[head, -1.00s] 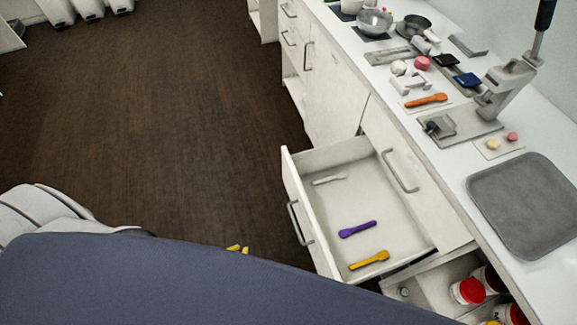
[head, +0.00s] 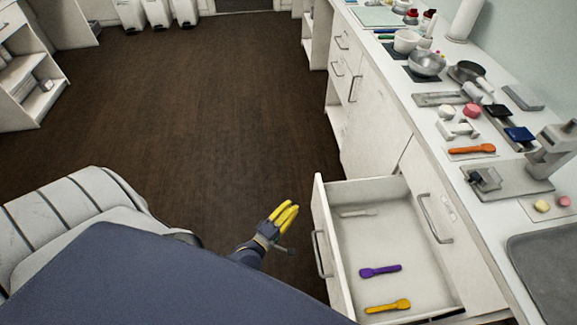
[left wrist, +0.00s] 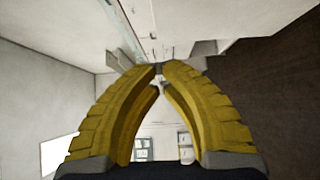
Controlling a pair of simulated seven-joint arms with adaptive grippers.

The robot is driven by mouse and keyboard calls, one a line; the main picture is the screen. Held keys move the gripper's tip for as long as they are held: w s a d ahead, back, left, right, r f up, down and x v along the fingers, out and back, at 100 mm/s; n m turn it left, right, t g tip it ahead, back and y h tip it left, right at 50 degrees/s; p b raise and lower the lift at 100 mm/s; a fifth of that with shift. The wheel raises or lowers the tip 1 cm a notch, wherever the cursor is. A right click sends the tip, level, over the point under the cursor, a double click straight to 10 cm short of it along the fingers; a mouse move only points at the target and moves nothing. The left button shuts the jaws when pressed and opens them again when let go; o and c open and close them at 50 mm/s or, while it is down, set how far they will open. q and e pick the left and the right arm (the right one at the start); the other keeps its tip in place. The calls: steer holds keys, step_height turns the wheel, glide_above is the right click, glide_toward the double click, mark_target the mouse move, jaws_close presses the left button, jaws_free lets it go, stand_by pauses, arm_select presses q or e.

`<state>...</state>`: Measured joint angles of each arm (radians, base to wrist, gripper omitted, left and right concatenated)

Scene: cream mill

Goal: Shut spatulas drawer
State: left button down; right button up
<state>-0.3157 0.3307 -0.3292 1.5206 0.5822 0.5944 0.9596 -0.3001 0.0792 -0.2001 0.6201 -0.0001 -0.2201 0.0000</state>
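The spatulas drawer (head: 326,240) is pulled well out from the white counter at the lower right of the head view. A purple spatula (head: 380,271), a yellow spatula (head: 388,306) and a pale grey spatula (head: 356,212) lie inside it. The drawer's bar handle (head: 319,255) is on its front. My left gripper (head: 291,211), with yellow fingers, is left of the drawer front, apart from it and over the floor. In the left wrist view its fingertips (left wrist: 159,70) meet with nothing between them. My right gripper is out of view.
A closed drawer front with a handle (head: 435,219) is beside the open drawer. The countertop (head: 424,138) holds a tray (head: 549,262), a press (head: 553,155), bowls and an orange spatula (head: 472,149). The dark floor (head: 200,110) left of the counter is clear.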

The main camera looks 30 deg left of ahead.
arm_select(q)
glide_toward(318, 188)
steer(key=w+a, duration=0.2)
steer(key=w, duration=0.1)
steer(key=shift+w+d+r, duration=0.25)
steer(key=shift+w+d, duration=0.35)
steer(key=shift+d, duration=0.1)
steer(key=shift+w+d+r, duration=0.25)
steer(key=shift+w+d, duration=0.35)
steer(key=shift+d, duration=0.15)
